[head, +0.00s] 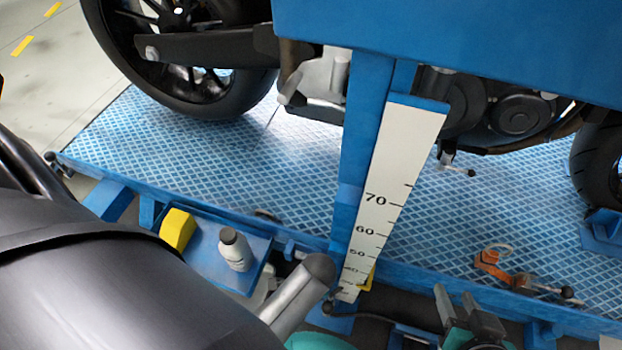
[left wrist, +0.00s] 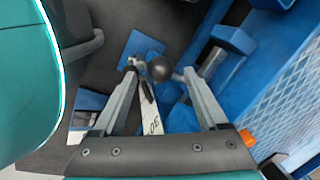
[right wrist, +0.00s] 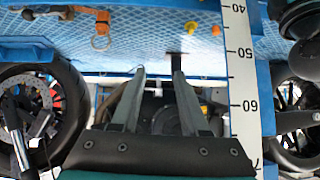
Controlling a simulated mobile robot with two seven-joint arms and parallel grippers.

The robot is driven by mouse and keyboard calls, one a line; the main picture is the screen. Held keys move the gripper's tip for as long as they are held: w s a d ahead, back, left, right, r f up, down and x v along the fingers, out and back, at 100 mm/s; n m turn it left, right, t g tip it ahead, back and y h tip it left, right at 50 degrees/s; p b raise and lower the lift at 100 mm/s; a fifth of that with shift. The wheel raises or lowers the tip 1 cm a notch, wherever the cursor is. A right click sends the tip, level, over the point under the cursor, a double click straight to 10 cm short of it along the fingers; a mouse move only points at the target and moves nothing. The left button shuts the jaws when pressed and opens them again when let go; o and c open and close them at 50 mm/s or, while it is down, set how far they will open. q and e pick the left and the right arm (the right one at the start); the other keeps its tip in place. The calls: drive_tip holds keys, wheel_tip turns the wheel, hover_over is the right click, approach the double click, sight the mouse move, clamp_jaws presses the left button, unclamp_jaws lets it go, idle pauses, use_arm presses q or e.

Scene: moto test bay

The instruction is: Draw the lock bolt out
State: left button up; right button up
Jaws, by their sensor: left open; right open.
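A black ball knob (left wrist: 160,68), which looks like the lock bolt's handle, shows in the left wrist view beside the lower end of the height scale (left wrist: 151,112). My left gripper (left wrist: 160,71) is open, with a finger on each side of the knob in the picture. I cannot tell whether either finger touches it or how deep it sits between them. In the head view a small dark knob (head: 328,307) shows near the foot of the scale. My right gripper (head: 456,296) is open and empty at the bottom right; it also shows in the right wrist view (right wrist: 158,70).
A blue tray (head: 205,262) holds a white bottle (head: 235,250) and a yellow block (head: 177,229). An orange strap (head: 492,262) lies on the platform at right.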

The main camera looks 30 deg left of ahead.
use_arm(q)
drive_tip(key=shift+w+a+f+b, duration=0.1)
drive_tip(key=shift+f+b, duration=0.45)
drive_tip(key=shift+f, duration=0.25)
drive_tip(key=shift+w+f+b, duration=0.1)
drive_tip(key=shift+f+b, duration=0.2)
drive_tip(key=shift+f, duration=0.05)
use_arm(e)
drive_tip(key=shift+w+a+r+t+y, duration=0.2)
drive_tip(key=shift+a+t+y, duration=0.15)
drive_tip(key=shift+a+t, duration=0.2)
drive_tip(key=shift+w+a+r+t+y, duration=0.2)
drive_tip(key=shift+a+t+y, duration=0.1)
drive_tip(key=shift+a+t, duration=0.25)
drive_tip(key=shift+w+a+r+t+y, duration=0.1)
drive_tip(key=shift+w+a+t+y, duration=0.1)
drive_tip(key=shift+a+t+y, duration=0.25)
drive_tip(key=shift+a, duration=0.15)
use_arm(q)
clamp_jaws()
